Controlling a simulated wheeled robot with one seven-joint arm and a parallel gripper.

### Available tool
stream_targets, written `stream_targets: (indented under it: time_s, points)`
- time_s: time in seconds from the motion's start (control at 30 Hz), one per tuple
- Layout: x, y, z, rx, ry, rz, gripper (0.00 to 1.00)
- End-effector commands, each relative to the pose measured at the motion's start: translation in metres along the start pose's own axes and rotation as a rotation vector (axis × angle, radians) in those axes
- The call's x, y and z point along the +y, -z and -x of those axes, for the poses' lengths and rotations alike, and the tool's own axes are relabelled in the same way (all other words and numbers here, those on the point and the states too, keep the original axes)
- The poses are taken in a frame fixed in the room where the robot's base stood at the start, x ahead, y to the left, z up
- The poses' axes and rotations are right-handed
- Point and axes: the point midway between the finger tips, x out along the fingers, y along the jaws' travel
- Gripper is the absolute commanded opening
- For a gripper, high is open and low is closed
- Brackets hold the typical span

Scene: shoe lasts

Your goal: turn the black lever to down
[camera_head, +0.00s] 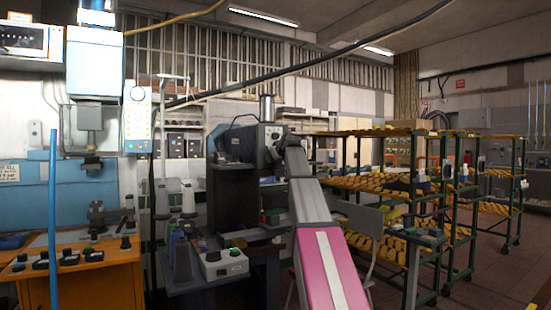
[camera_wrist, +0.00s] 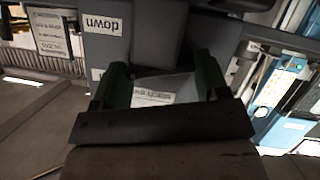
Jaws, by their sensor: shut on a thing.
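In the wrist view, the two dark green fingers of my gripper (camera_wrist: 164,72) reach to either side of a dark, blocky piece, which I take to be the black lever (camera_wrist: 157,42). The gripper is shut on it. The lever's full shape and angle cannot be made out. A white label reading "down" (camera_wrist: 105,23) shows upside down on a grey surface beside the left finger. In the head view, my arm reaches up to a dark machine (camera_head: 235,150); the gripper and lever cannot be made out there.
Another pale label (camera_wrist: 153,95) shows between the fingers. In the head view, an orange bench (camera_head: 95,280) with small parts stands left, and a grey control box (camera_head: 222,263) stands below the machine. Green racks of orange lasts (camera_head: 400,183) stand right; floor (camera_head: 500,255) is clear there.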

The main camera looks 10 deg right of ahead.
Motion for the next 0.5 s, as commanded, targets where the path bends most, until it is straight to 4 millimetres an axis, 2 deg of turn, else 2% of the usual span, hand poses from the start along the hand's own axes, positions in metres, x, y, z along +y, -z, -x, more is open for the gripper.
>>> stream_targets:
  time_s: [0.5]
  points:
    - [0.0038,-0.0008,-0.0005,0.000,0.188,-0.454,0.44]
